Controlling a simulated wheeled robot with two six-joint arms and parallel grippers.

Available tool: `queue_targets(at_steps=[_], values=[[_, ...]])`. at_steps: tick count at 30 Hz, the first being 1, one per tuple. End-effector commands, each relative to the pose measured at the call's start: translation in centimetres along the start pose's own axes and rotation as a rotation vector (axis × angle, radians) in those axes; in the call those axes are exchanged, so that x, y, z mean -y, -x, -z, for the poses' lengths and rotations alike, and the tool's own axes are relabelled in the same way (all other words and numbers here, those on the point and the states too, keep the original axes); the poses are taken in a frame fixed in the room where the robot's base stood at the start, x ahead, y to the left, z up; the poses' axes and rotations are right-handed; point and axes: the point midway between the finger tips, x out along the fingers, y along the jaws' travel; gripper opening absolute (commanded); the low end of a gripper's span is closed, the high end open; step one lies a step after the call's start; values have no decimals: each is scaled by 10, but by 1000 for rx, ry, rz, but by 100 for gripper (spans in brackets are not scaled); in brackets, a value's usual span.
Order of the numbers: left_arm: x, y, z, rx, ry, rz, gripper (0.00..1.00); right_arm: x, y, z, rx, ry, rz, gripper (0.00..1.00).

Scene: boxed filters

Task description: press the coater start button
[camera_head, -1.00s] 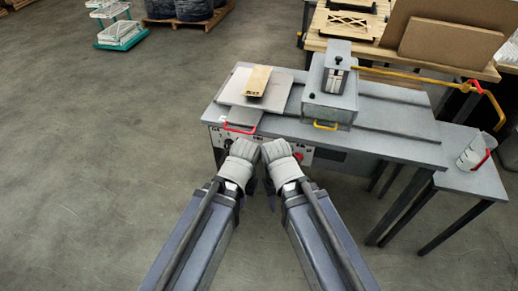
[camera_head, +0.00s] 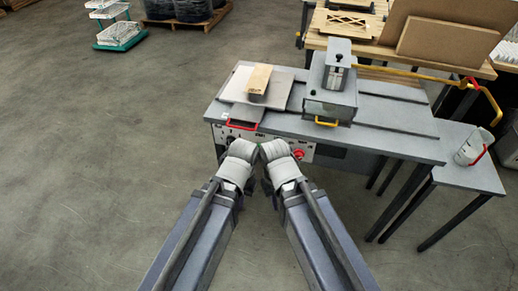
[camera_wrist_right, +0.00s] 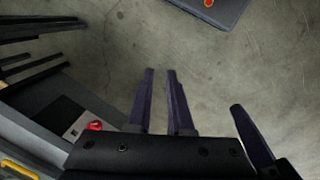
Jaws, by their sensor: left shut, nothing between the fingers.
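The coater (camera_head: 372,133) is a grey bench machine with a light control panel (camera_head: 308,147) on its front. A red button (camera_head: 298,155) shows at the panel's right part, and also in the right wrist view (camera_wrist_right: 95,126). A dark knob (camera_head: 229,140) shows at its left part. I cannot make out a marked start button; my grippers cover part of the panel. My left gripper (camera_head: 238,151) is shut and empty in front of the panel. My right gripper (camera_head: 275,152) is close beside it.
A side table (camera_head: 480,180) holds a pale container (camera_head: 468,150).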

Motion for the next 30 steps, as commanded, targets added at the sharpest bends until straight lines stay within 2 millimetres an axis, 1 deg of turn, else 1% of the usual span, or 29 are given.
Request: queue_targets(at_steps=[1,4,5,30], values=[[0,0,0,0,0,0,0,0,0,0,0,0,0,12],[0,0,0,0,0,0,0,0,0,0,0,0,0,1],[0,0,0,0,0,0,0,0,0,0,0,0,0,0],[0,0,0,0,0,0,0,0,0,0,0,0,0,0]])
